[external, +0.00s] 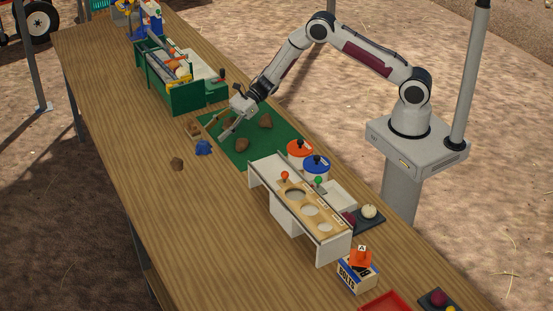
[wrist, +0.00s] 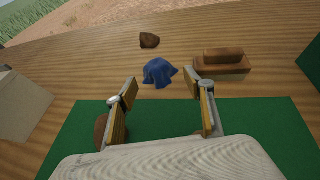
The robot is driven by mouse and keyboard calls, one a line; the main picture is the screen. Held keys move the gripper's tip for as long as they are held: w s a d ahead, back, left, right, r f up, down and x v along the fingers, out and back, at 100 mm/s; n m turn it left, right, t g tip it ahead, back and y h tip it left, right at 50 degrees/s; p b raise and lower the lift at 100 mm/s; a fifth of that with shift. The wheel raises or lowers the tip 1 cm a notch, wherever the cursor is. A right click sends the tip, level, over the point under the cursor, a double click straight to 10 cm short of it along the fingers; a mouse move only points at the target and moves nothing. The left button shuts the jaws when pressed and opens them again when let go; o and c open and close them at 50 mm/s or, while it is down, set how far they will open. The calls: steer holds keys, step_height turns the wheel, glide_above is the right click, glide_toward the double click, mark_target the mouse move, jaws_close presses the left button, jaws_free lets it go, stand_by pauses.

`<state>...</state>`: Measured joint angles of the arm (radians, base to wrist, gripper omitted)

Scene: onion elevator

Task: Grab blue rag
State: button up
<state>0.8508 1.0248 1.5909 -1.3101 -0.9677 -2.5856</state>
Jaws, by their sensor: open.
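The blue rag (external: 203,147) lies crumpled on the wooden table, just off the left edge of the green mat. In the wrist view the blue rag (wrist: 159,72) is ahead of the fingertips, roughly centred between them and apart from them. My gripper (external: 226,134) is over the green mat, tilted down toward the rag side. In the wrist view my gripper (wrist: 160,90) has its two fingers spread wide, with nothing between them.
The green mat (wrist: 165,118) holds several brown clods, one partly hidden by a finger. A brown brush-like block (wrist: 222,62) lies right of the rag, and a brown lump (wrist: 149,40) beyond it. A white sorting stand (external: 270,200) and a green crate (external: 165,85) flank the mat.

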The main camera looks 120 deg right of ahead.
mark_target(203, 143)
steer(key=shift+f, duration=0.1)
stand_by(0.3)
steer(key=shift+x, duration=1.35)
steer(key=shift+a+x, duration=0.15)
steer(key=shift+x, duration=0.6)
steer(key=shift+a+x, duration=0.15)
steer(key=shift+x, duration=1.6)
steer(key=c, duration=1.2)
